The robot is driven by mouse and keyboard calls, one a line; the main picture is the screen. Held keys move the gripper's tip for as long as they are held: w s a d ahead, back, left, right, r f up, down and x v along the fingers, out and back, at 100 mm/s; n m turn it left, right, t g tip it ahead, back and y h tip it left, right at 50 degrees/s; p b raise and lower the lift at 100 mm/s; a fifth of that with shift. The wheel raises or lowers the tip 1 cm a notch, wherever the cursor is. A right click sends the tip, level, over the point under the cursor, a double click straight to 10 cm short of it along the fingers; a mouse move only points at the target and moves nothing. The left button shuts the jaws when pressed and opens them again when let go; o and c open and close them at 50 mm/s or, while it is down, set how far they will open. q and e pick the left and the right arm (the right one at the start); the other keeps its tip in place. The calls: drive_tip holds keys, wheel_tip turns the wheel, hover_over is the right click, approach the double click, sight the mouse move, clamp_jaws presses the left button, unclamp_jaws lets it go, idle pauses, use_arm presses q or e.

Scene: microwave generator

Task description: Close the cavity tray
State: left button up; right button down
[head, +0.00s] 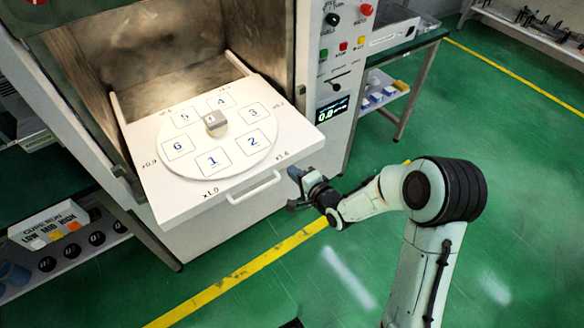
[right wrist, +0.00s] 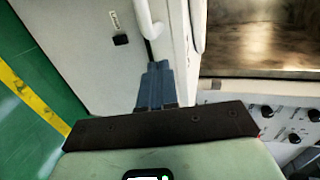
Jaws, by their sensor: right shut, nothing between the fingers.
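The white cavity tray (head: 185,205) sticks out from the open cavity of the microwave generator. On it lies a round turntable (head: 215,145) with numbered squares and a small grey block at its middle. A white bar handle (head: 253,188) is on the tray's front edge. My right gripper (head: 298,189) is just right of the handle's right end, in front of the tray, shut and empty. In the right wrist view, its blue fingers (right wrist: 157,68) are together below the end of a white bar (right wrist: 148,22); I cannot tell whether they touch. My left gripper is not in view.
The cavity (head: 150,45) is open behind the tray. A control panel (head: 340,50) with knobs and a display stands to its right. A side table (head: 400,50) is farther right. Green floor lies clear in front.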

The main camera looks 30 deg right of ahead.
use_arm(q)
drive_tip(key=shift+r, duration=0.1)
use_arm(e)
drive_tip(key=shift+w, duration=0.9)
drive_tip(key=shift+w, duration=0.1)
